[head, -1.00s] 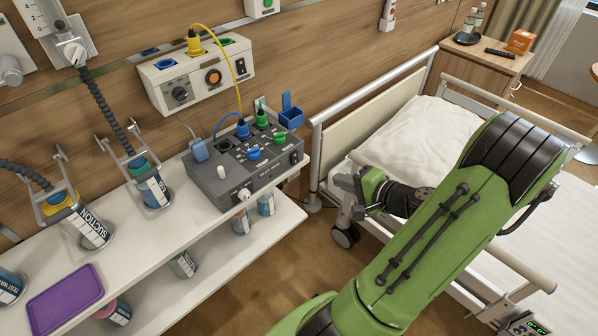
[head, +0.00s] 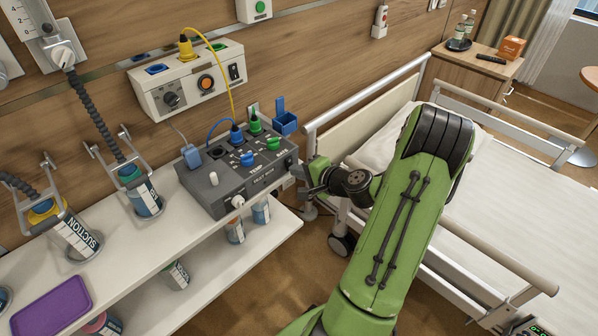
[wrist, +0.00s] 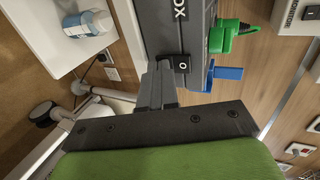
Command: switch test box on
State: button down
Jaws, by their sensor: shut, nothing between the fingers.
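The grey test box (head: 213,198) stands on the white shelf, with knobs and plugged leads on top. Its black rocker switch, marked O, shows in the wrist view (wrist: 182,63) on the box's end beside the lettering. My gripper (head: 303,173) is at the right end of the box, beside the bed head. In the wrist view my gripper (wrist: 164,68) is shut and empty, its tips right by the switch. I cannot tell whether they touch it. Part of the switch may be hidden behind the fingers, and its position is unclear.
A blue holder (head: 285,122) and a green plug (head: 255,124) rise at the box's back right. The bed rail (head: 365,98) is close to my arm on the right. A wall unit (head: 190,80) with a yellow lead hangs above. Suction jars (head: 145,200) stand left.

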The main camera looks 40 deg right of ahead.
jog(key=shift+w+f, duration=0.1)
jog(key=shift+w, duration=0.05)
dwell(0.3)
jog(key=shift+w+r+p, duration=0.1)
jog(key=shift+r+p, duration=0.45)
jog(key=shift+r, duration=0.4)
jog(key=shift+f, duration=0.1)
